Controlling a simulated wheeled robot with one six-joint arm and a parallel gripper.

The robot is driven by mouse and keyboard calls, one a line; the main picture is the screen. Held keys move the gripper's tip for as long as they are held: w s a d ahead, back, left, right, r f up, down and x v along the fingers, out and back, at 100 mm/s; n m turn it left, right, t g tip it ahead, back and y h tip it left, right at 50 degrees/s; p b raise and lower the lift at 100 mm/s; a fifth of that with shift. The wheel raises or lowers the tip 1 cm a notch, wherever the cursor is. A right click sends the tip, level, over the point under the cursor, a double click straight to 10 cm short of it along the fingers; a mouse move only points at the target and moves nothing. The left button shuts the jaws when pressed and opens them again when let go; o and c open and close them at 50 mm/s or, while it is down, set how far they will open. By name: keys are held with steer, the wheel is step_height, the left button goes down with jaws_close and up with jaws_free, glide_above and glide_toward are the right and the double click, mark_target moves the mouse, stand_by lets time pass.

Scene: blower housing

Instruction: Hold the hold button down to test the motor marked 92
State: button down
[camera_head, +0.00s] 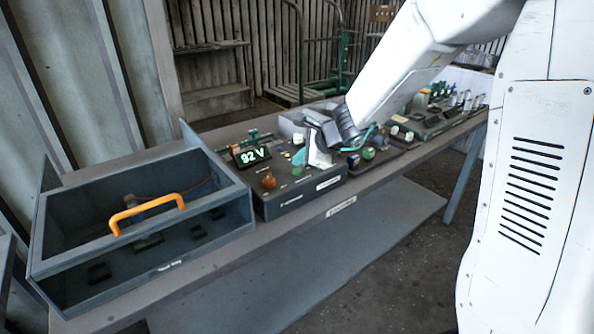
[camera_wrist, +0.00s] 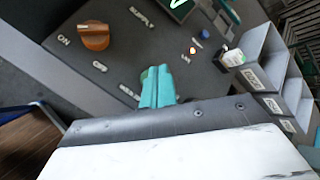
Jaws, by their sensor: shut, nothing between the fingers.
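The test box (camera_head: 300,197) stands on the bench, with a lit display (camera_head: 251,155) reading "92 V". An orange knob (camera_head: 268,181) is on its top. In the wrist view the knob (camera_wrist: 94,36) sits near the ON and OFF labels; I cannot tell its setting. My gripper (camera_head: 299,160) is over the box's top. In the wrist view its teal fingers (camera_wrist: 157,88) are shut and empty. A green button (camera_wrist: 148,74) shows just beyond the fingertips, mostly hidden by them; I cannot tell whether they touch or press it. No motor marked 92 can be made out.
Grey labelled bins (camera_wrist: 262,70) are at the right in the wrist view. More small parts crowd the bench to the right. Open floor (camera_head: 410,265) lies in front.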

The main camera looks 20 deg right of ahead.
mark_target(301, 172)
steer(key=shift+f, duration=0.15)
steer(key=shift+f, duration=0.25)
steer(key=shift+f, duration=0.45)
stand_by(0.6)
steer(key=shift+r, duration=0.2)
stand_by(1.9)
steer(key=shift+r, duration=0.65)
steer(key=shift+r, duration=2.55)
